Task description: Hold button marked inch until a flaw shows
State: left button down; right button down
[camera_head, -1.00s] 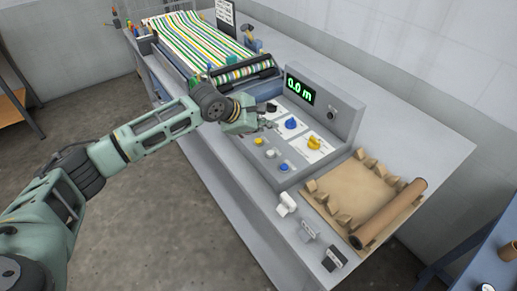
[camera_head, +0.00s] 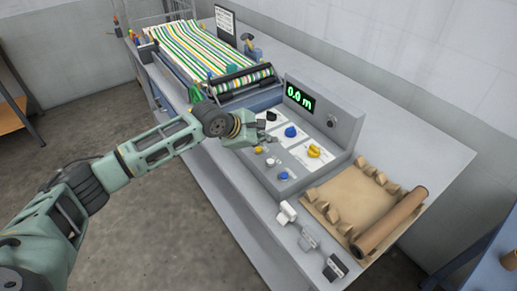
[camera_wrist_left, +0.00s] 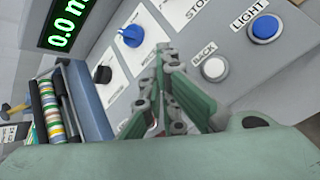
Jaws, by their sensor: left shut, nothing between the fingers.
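My left gripper (camera_head: 268,138) is shut and empty, just over the near part of the grey control panel (camera_head: 345,138). In the left wrist view its fingers (camera_wrist_left: 163,62) point at the panel, left of the white BACK button (camera_wrist_left: 214,68). A blue LIGHT button (camera_wrist_left: 265,28) is further right, and a STOP label (camera_wrist_left: 198,8) is at the top. I cannot read a label "inch"; the fingers hide part of the panel. A yellow button (camera_head: 258,150) lies just below the gripper in the head view. The green display (camera_head: 299,96) reads 0.0 m. My right gripper is not in view.
Striped material (camera_head: 205,50) runs to the rollers behind the panel. A blue knob (camera_head: 290,132) and a yellow knob (camera_head: 314,152) stand up near the fingers. A brown tray with a cardboard tube (camera_head: 390,220) lies to the right.

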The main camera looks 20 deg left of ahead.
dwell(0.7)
pick_arm(q)
jog(key=shift+f+p, duration=0.3)
jog(key=shift+p, duration=0.1)
jog(key=shift+f, duration=0.1)
jog(key=shift+f, duration=0.45)
dwell(1.7)
dwell(0.6)
jog(key=shift+r+p, duration=0.85)
jog(key=shift+p, duration=0.5)
jog(key=shift+r, duration=0.1)
notch_tip(320, 180, up, 5)
jog(key=p, duration=0.6)
